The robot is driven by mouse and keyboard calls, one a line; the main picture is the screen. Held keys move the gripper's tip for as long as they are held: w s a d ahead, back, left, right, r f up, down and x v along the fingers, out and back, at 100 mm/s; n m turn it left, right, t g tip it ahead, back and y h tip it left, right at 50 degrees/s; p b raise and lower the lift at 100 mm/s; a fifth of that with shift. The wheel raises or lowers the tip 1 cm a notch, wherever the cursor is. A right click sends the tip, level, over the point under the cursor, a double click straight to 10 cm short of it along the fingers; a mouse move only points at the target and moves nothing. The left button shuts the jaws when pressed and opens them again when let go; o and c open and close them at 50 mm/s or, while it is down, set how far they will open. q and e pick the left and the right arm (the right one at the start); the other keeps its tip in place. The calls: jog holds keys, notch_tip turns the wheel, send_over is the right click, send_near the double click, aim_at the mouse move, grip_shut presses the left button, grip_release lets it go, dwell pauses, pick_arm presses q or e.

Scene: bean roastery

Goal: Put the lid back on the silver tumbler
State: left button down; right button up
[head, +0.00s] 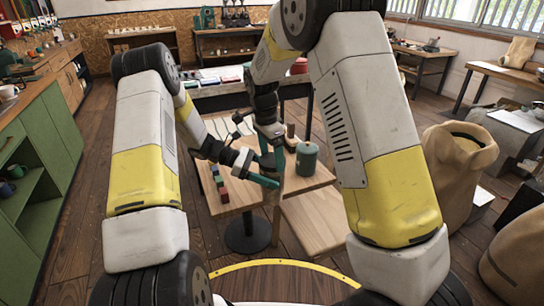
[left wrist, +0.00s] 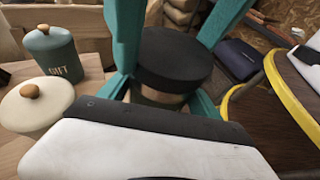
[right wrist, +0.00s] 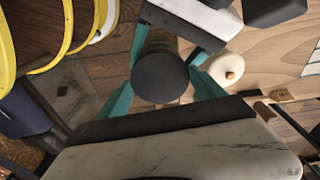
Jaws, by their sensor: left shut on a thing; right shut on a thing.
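A flat, round black lid (left wrist: 172,58) is between the teal fingers of my right gripper (head: 272,160), which is shut on it. It also shows from above in the right wrist view (right wrist: 160,78). The silver tumbler (left wrist: 157,97) is directly under the lid, between the fingers of my left gripper (head: 268,181), which is shut on it. Only a small reflective part of the tumbler shows; the lid and my left wrist cover the rest. I cannot tell whether the lid touches the rim. In the head view, my grippers mostly hide lid and tumbler.
A teal canister (head: 306,161) with a wooden knob stands on the small wooden table (head: 232,203), close to the grippers. A cream canister (left wrist: 36,104) is near it. Several coloured blocks (head: 221,186) line the table's left side. Burlap sacks (head: 459,165) stand at the right.

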jog(key=m, duration=0.5)
jog(key=shift+w+a+m+g, duration=0.1)
jog(key=shift+w+m+g, duration=0.05)
jog(key=shift+m+g, duration=0.25)
jog(key=m, duration=0.8)
jog(key=shift+w+m+g, duration=0.1)
jog(key=shift+m+g, duration=0.2)
jog(key=shift+g, duration=0.1)
jog(key=m, duration=0.5)
jog(key=shift+y, duration=0.3)
jog(key=o, duration=1.3)
jog(key=shift+r, duration=2.2)
jog(key=shift+c, duration=0.2)
